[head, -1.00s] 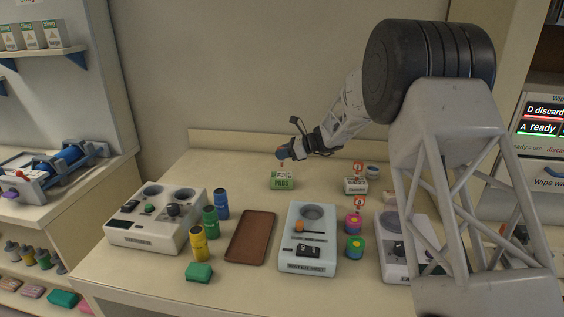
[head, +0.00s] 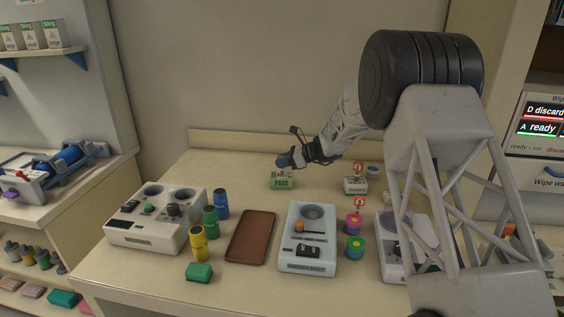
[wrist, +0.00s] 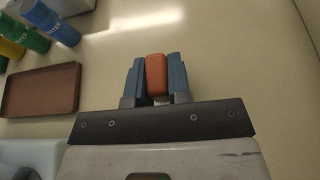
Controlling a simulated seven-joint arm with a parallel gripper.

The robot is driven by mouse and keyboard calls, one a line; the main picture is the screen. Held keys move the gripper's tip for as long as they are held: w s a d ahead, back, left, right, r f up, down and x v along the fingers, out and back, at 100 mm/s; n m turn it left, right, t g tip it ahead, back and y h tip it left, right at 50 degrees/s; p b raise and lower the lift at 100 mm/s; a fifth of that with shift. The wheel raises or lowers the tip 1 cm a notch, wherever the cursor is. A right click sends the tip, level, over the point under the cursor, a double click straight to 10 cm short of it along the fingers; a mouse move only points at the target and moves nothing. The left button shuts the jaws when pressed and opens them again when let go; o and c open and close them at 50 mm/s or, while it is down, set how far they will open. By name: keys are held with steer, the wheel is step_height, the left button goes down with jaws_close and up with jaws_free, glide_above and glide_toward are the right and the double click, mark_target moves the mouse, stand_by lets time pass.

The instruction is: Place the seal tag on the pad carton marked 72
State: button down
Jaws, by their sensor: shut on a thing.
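The pad carton (head: 282,183) is green and white, marked "PADS", and stands at the back middle of the table in the head view. I cannot read a number on it. My gripper (head: 282,162) is right at its top and hides part of it. In the wrist view my gripper (wrist: 156,75) has its blue fingers shut on an orange-red piece, the seal tag (wrist: 156,74). The fingers hide the tag in the head view, and I cannot tell whether it touches the carton.
A second small carton (head: 355,186) with a red-marked sign stands to the right. In front are a brown tray (head: 250,236), a pale device (head: 308,256), a white device (head: 150,238), several coloured bottles (head: 210,222) and a green block (head: 199,272). The table's back left is clear.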

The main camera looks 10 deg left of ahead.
steer(key=c, duration=1.1)
jaws_free()
steer(key=shift+f, duration=0.1)
steer(key=shift+o, duration=0.2)
steer(key=shift+r, duration=0.2)
steer(key=v, duration=1.2)
steer(key=shift+f, duration=0.1)
